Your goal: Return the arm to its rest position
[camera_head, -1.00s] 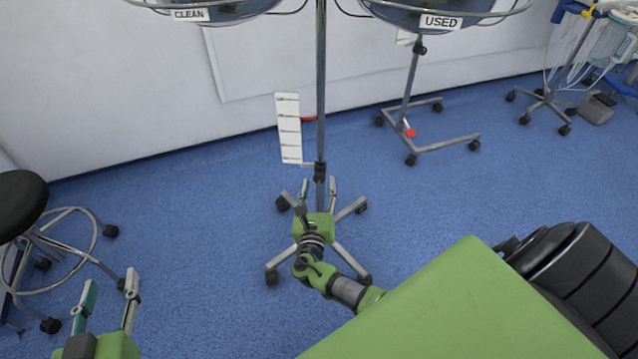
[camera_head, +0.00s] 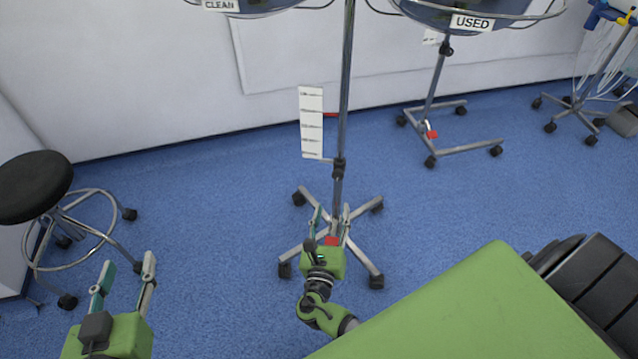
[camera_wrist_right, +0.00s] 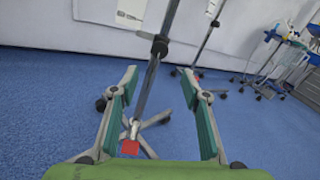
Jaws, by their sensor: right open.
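My right gripper (camera_head: 330,212) is in the middle of the head view, in front of the wheeled base of a metal stand. It is open, and its two fingers also stand wide apart in the right wrist view (camera_wrist_right: 164,80), with nothing held between them. My left gripper (camera_head: 127,268) is at the lower left of the head view. Its two fingers are apart and nothing shows between them. Part of my right arm is hidden behind the green surface.
The stand's pole (camera_head: 345,100) rises just beyond my right gripper, with bowls labelled CLEAN and USED (camera_head: 475,15) above. A black stool (camera_head: 35,185) stands at the left. A green-covered surface (camera_head: 480,310) fills the lower right. Blue floor (camera_head: 220,200) lies open between stool and stand.

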